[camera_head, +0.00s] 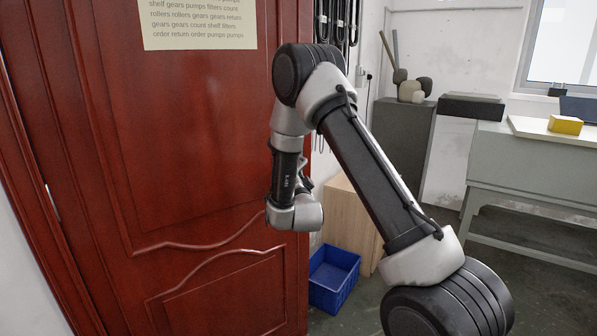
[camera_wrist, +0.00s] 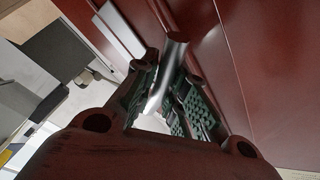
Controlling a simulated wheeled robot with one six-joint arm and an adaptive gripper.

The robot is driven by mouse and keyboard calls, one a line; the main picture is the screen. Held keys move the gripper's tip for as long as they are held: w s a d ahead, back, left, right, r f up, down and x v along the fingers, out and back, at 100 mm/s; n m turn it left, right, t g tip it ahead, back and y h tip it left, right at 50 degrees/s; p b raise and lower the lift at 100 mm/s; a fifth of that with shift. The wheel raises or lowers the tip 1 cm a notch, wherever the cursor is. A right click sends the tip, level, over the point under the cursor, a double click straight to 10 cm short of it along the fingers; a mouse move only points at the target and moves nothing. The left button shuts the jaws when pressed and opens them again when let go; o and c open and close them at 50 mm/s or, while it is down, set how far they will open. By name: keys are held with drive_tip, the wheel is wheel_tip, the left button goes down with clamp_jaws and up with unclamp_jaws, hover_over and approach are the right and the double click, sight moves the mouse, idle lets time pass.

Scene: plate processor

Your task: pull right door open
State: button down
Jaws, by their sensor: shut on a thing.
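The red-brown panelled door (camera_head: 200,120) fills the left of the head view, and its surface shows at the right of the wrist view (camera_wrist: 275,70). The room shows past the door's right edge; I cannot tell how far the door stands open. A silver door handle (camera_wrist: 176,50) runs between the green-padded fingers of my gripper (camera_wrist: 167,82) in the wrist view. My gripper is shut on this handle. In the head view my arm hides the handle and most of the gripper.
A paper notice (camera_head: 197,22) is on the door. A blue crate (camera_head: 334,278) stands on the floor near the door's right edge, by a wooden box (camera_head: 350,222). A grey cabinet (camera_head: 402,140) and a grey bench (camera_head: 535,165) with a yellow box (camera_head: 565,125) stand at the right.

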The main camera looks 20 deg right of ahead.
drive_tip(key=shift+h, duration=0.4)
drive_tip(key=s, duration=0.4)
drive_tip(key=shift+s+d+f, duration=0.1)
drive_tip(key=shift+s+d, duration=0.1)
drive_tip(key=shift+d, duration=0.05)
drive_tip(key=c, duration=1.4)
unclamp_jaws()
drive_tip(key=shift+m, duration=0.3)
drive_tip(key=shift+c, duration=0.2)
drive_tip(key=r+v, duration=0.1)
drive_tip(key=v, duration=1.1)
drive_tip(key=shift+f, duration=0.35)
